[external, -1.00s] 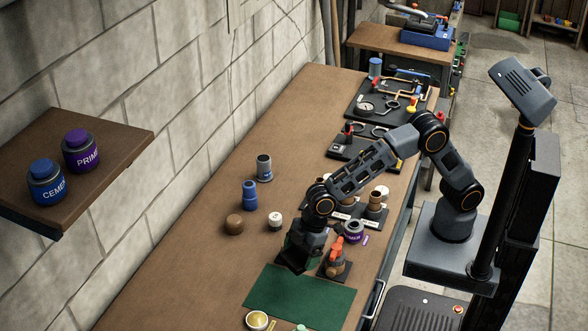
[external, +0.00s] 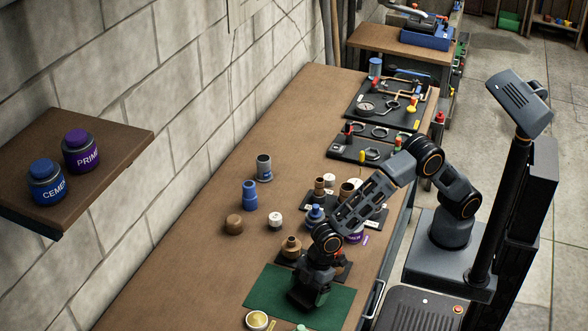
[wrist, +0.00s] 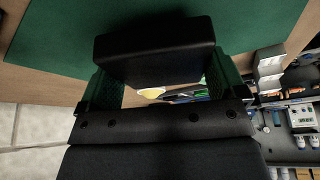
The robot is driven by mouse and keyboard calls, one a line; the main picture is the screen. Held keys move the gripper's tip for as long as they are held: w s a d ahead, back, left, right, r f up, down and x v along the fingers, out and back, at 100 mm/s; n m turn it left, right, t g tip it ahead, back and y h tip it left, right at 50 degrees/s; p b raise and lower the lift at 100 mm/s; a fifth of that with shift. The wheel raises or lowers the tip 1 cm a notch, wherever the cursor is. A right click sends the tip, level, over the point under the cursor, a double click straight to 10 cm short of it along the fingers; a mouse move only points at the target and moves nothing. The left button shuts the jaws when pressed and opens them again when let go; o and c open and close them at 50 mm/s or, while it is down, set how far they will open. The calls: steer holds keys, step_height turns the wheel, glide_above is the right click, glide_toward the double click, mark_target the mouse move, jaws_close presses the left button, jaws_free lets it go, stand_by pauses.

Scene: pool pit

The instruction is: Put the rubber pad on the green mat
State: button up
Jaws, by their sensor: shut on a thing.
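The rubber pad is a black block (wrist: 155,48) held between the green-lined fingers of my gripper (wrist: 158,85) in the wrist view. My gripper (external: 309,293) also shows in the external view, pointing down over the middle of the green mat. The green mat (external: 262,290) lies flat at the near end of the bench, and it fills the top of the wrist view (wrist: 60,35). In the external view my gripper hides most of the pad. I cannot tell whether the pad touches the mat.
A brass fitting (external: 291,247) on a dark base stands just beyond the mat. A yellow-topped dish (external: 257,320) is at the mat's near edge. A brown cap (external: 234,225), white cap (external: 275,221) and blue fitting (external: 250,195) stand further back. The bench's left side is clear.

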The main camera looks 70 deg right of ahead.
steer(key=shift+f, duration=0.5)
steer(key=shift+f, duration=0.15)
steer(key=o, duration=0.7)
steer(key=shift+o, duration=0.2)
steer(key=shift+r, duration=0.3)
steer(key=v, duration=1.1)
steer(key=shift+d+r+b, duration=0.3)
